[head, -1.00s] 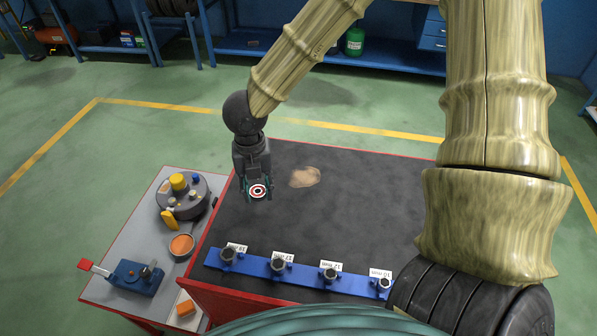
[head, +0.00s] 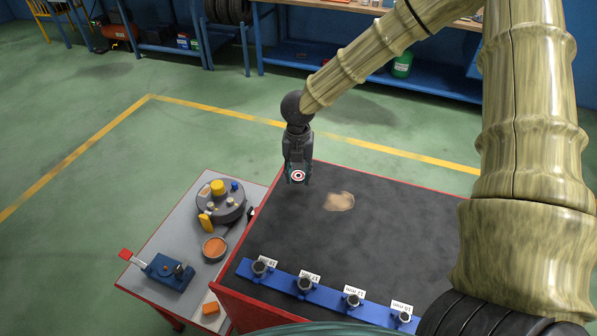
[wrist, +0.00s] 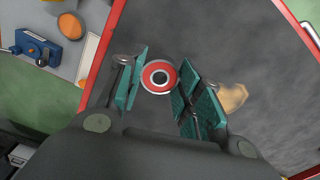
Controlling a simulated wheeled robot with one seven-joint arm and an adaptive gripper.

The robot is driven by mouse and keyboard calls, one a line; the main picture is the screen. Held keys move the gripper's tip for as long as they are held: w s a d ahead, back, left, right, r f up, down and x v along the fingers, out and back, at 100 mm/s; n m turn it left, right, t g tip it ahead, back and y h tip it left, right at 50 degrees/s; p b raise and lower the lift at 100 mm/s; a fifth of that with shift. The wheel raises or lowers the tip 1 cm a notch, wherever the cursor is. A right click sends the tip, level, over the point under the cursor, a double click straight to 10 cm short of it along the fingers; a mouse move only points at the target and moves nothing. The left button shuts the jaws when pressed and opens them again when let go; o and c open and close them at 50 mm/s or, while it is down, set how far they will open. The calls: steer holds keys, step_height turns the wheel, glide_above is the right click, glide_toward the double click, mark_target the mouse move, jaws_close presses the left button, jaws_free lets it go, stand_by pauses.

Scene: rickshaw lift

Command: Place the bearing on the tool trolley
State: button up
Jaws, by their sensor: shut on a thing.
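The bearing (head: 297,176) is a small ring with red and white circles and a dark centre. It also shows in the wrist view (wrist: 159,77) between the teal finger pads. My gripper (head: 298,178) is shut on it and holds it above the far left part of a black-topped, red-edged surface (head: 390,230). A grey-topped stand with red legs (head: 165,225) is just to the left. I cannot tell for certain which of the two is the tool trolley.
A blue rail (head: 328,296) with several labelled sockets lies along the black top's near edge. A tan patch (head: 339,201) marks the black top.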

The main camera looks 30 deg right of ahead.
mark_target(299, 175)
steer(key=shift+w+d+p, duration=0.3)
steer(key=shift+w+d, duration=0.2)
steer(key=shift+w, duration=0.25)
steer(key=shift+f+p, duration=0.85)
steer(key=shift+f, duration=0.95)
steer(key=shift+f, duration=0.2)
steer(key=o, duration=1)
steer(key=shift+o, duration=0.2)
steer(key=shift+w+r, duration=0.1)
steer(key=shift+r, duration=0.15)
steer(key=shift+r+b, duration=1.5)
steer(key=shift+r, duration=4.45)
